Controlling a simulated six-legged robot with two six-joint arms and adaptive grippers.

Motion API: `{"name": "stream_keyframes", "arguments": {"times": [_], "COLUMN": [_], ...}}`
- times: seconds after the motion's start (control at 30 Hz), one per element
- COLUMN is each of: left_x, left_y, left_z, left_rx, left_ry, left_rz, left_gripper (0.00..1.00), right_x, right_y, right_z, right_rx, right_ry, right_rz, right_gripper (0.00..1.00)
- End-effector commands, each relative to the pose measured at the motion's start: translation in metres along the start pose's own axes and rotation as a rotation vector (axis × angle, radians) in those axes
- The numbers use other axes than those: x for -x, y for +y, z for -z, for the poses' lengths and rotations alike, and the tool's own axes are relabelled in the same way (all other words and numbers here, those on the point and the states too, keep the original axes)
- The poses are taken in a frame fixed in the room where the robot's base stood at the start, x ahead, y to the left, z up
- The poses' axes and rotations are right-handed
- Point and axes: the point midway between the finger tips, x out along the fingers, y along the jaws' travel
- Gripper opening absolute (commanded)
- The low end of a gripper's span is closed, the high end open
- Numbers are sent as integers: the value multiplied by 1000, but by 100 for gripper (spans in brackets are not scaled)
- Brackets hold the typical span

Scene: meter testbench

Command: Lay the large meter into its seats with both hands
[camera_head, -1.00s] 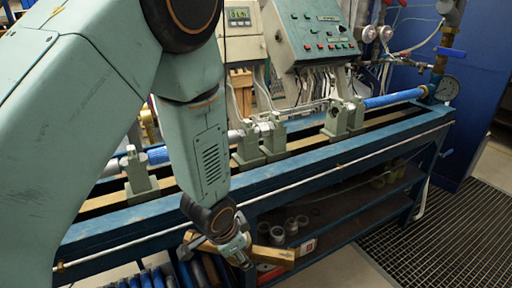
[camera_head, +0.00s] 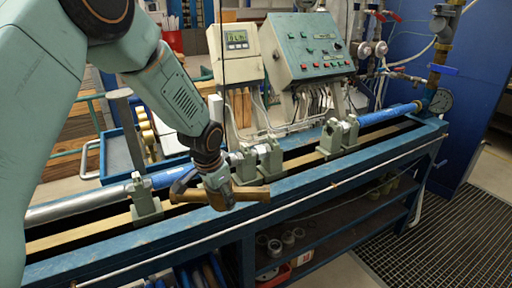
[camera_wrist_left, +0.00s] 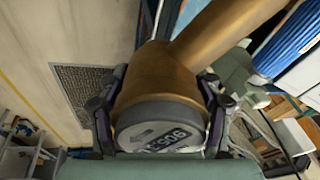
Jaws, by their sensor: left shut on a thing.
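The large meter is a brass body with pipe stubs (camera_head: 254,193) and a round grey lid, seen close in the left wrist view (camera_wrist_left: 160,134). My left gripper (camera_head: 218,190) is shut on it, with fingers on both sides of the body in the left wrist view (camera_wrist_left: 158,108). The meter hangs level over the front edge of the bench, apart from the seats. Grey-green seat stands rise from the bench rail: one at the left (camera_head: 146,202), a pair near the middle (camera_head: 243,166), more at the right (camera_head: 331,140). My right gripper is out of view.
The blue bench (camera_head: 320,182) runs across the view. Blue pipes lie in line with the stands at the left (camera_head: 170,177) and right (camera_head: 388,114). A control box (camera_head: 308,45) and a digital display (camera_head: 237,40) stand behind. A floor grate (camera_head: 440,215) lies at right.

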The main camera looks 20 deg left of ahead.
Motion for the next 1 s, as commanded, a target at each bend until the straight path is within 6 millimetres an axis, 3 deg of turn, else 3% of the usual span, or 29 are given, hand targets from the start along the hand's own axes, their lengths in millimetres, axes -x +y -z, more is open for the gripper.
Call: {"name": "stream_keyframes", "arguments": {"times": [0.03,0.27,0.5,0.7,1.0], "left_x": [17,51,80,86,95], "left_y": [-18,-84,-154,-187,-198], "left_z": [7,-1,-42,-88,-132], "left_rx": [26,134,278,376,450], "left_ry": [3,-37,-85,-118,-152], "left_rz": [5,6,4,-5,-28], "left_gripper": [2,2,2,2,2], "right_x": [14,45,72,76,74], "right_y": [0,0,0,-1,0], "right_z": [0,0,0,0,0], "right_rx": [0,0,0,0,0], "right_ry": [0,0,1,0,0], "right_rz": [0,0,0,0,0], "right_gripper": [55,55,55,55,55]}}
